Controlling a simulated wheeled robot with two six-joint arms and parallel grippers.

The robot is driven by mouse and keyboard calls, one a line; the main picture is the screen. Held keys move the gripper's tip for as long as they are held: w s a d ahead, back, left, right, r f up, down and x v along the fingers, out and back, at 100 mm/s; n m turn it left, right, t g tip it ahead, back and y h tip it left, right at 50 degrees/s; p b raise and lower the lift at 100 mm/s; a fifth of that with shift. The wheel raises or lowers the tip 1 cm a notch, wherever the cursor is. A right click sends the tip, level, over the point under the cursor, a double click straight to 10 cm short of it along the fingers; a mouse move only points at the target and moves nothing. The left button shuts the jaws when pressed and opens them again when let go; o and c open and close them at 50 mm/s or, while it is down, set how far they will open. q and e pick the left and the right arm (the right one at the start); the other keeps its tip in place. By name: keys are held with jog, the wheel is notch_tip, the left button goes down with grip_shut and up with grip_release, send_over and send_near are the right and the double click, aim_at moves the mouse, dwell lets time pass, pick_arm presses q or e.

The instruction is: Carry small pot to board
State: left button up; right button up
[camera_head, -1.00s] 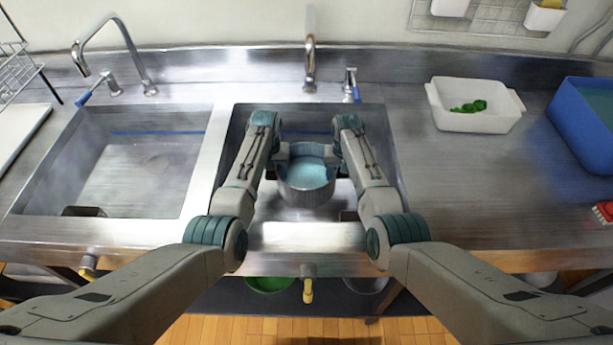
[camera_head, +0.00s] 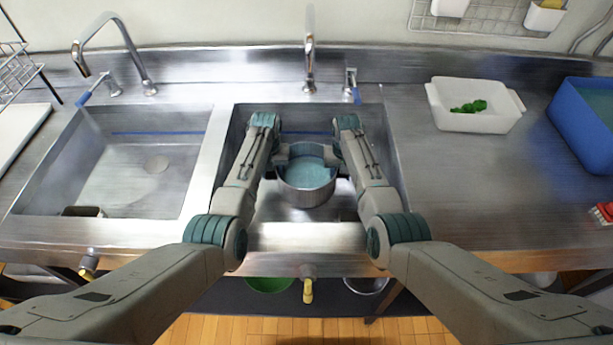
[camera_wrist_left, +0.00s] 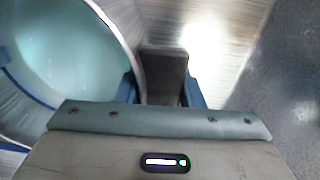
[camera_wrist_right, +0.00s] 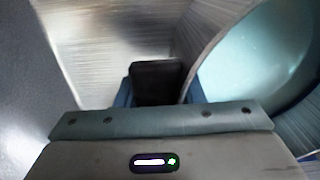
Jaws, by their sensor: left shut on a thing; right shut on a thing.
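The small pot (camera_head: 306,196) is a round grey metal pot with pale blue-green contents. It is upright within the right sink's opening; I cannot tell whether it touches the sink floor. My left gripper (camera_head: 282,153) is shut on the pot's left handle, a dark grip (camera_wrist_left: 164,72) between blue fingertips in the left wrist view. My right gripper (camera_head: 333,154) is shut on the opposite handle (camera_wrist_right: 155,80), seen in the right wrist view. The pot's wall (camera_wrist_left: 118,35) stands beside the left fingers. A pale flat board (camera_head: 18,138) lies at the far left, cut off by the picture edge.
The right sink's walls (camera_head: 394,150) surround the pot. The left sink (camera_head: 120,185) is beside it. Faucets (camera_head: 310,60) stand behind. A white tub (camera_head: 475,122) with green pieces and a blue bin (camera_head: 570,125) are at right.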

pick_arm(q)
jog(key=shift+w+r, duration=0.1)
jog(key=shift+r, duration=0.15)
pick_arm(e)
jog(key=shift+w+r, duration=0.1)
jog(key=shift+r, duration=0.15)
